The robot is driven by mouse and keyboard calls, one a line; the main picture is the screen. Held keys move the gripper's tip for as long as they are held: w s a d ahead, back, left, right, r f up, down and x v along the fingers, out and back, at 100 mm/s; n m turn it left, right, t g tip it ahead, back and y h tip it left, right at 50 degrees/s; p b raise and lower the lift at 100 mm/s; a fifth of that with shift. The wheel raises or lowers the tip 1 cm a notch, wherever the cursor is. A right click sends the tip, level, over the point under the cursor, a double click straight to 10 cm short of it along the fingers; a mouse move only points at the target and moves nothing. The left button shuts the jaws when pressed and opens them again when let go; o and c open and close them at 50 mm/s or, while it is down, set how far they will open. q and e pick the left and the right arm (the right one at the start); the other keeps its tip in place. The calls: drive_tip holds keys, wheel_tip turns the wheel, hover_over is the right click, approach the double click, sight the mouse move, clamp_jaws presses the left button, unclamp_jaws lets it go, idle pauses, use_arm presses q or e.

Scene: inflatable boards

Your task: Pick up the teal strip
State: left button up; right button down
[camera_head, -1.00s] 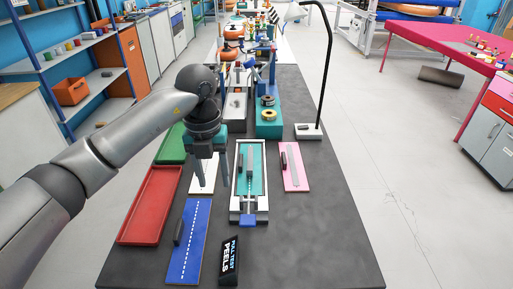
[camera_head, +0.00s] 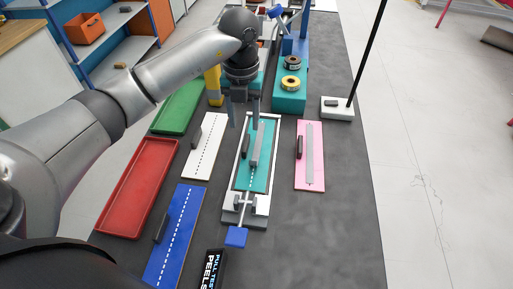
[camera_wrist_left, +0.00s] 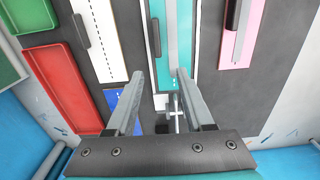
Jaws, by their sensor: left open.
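A teal board (camera_head: 243,183) lies in a pale frame with a blue block at its near end. A long grey strip (camera_head: 258,147) and a short dark bar (camera_head: 246,147) lie on it. I see no separate strip that is itself teal. My left gripper (camera_head: 243,112) is open and empty, pointing down over the far end of this board. Its right finger overlaps the strip's far end in the picture. In the left wrist view, the open fingers (camera_wrist_left: 158,74) straddle the view of the teal board (camera_wrist_left: 164,68). My right gripper is not in view.
A white board (camera_head: 208,135), a blue board (camera_head: 182,225), a red tray (camera_head: 142,165) and a green tray (camera_head: 180,106) lie to the left. A pink board (camera_head: 302,178) lies to the right. A black lamp pole (camera_head: 368,50) stands at the back right. The dark tabletop is clear at front right.

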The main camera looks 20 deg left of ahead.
use_arm(q)
hover_over(244, 148)
drive_tip(key=f, duration=0.5)
drive_tip(key=shift+s+d+f, duration=0.1)
drive_tip(key=shift+s+d, duration=0.05)
drive_tip(key=shift+d, duration=0.15)
drive_tip(key=shift+a+f+b, duration=0.15)
drive_tip(key=shift+f+b, duration=0.15)
drive_tip(key=shift+f, duration=1.05)
drive_tip(key=shift+a+f+b, duration=0.1)
drive_tip(key=shift+f+b, duration=0.2)
drive_tip(key=shift+f, duration=1.05)
drive_tip(key=shift+c, duration=0.2)
clamp_jaws()
